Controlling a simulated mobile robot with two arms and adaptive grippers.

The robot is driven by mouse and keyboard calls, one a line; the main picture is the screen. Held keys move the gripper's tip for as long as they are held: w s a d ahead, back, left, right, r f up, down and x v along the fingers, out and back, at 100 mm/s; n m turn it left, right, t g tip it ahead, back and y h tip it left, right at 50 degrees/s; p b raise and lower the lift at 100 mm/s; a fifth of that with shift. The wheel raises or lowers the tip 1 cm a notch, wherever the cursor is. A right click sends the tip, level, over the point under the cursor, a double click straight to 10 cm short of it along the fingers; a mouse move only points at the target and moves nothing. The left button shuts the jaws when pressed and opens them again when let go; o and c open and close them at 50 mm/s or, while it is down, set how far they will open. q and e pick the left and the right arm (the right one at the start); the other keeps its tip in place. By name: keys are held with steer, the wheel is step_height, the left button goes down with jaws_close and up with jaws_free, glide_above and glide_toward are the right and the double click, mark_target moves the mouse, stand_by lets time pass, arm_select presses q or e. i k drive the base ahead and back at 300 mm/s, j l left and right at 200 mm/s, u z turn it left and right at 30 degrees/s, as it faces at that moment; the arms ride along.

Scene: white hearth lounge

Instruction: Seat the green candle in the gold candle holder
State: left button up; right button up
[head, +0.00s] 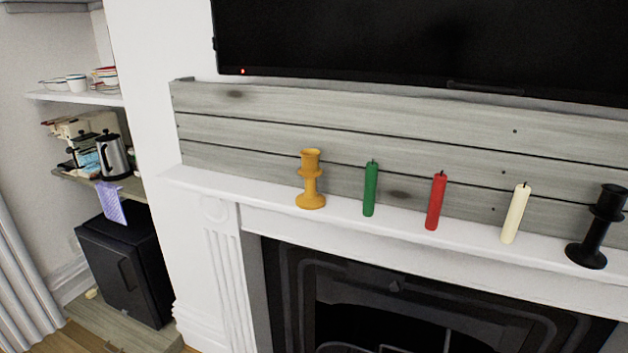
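The green candle (370,190) stands upright on the white mantel shelf, apart from the things beside it. The gold candle holder (311,182) stands upright on the same shelf, just left of the green candle. Its cup at the top shows no candle in it. Neither of my grippers shows in the head view.
A red candle (436,202), a cream candle (515,213) and a black candle holder (597,228) stand further right on the mantel (270,214). Grey wood panelling (260,112) and a television (420,40) are behind and above. A fireplace (400,300) is below. Shelves with a kettle (114,156) are left.

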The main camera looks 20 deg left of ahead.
mark_target(309, 200)
steer(key=i+l+u, duration=0.1)
steer(key=l+u, duration=0.7)
steer(key=l, duration=0.15)
steer(key=l+u, duration=0.4)
steer(key=l, duration=0.1)
